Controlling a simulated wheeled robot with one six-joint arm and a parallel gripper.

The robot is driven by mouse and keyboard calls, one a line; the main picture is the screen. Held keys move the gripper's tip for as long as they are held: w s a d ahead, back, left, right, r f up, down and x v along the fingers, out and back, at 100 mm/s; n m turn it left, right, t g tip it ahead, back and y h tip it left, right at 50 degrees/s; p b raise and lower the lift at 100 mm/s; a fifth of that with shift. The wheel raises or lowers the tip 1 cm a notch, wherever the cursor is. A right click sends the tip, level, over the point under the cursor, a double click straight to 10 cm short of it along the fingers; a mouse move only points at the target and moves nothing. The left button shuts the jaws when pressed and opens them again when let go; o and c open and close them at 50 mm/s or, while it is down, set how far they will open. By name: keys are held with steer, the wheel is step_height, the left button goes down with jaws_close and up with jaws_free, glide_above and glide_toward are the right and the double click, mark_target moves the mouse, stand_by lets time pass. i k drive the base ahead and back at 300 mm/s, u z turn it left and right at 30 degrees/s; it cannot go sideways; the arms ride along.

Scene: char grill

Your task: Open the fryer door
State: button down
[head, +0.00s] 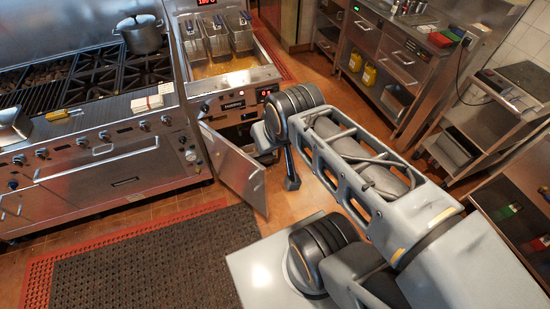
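A dark cabinet opening shows above and behind the door. My gripper (291,182) is just right of the door's free upper part, below my black wrist. A dark finger-like part points down toward the floor. My wrist hides part of the fryer's right front. I cannot tell whether the gripper touches the door or is open.
A range (95,150) with a pot (142,34) stands left of the fryer. A dark floor mat (160,262) with a red border lies in front. Counters and a shelf cart (495,100) stand right. Tiled floor shows between the door and mat.

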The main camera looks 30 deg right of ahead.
mark_target(243, 174)
steer(key=z, duration=0.6)
steer(key=i, duration=0.4)
steer(key=u, duration=1.3)
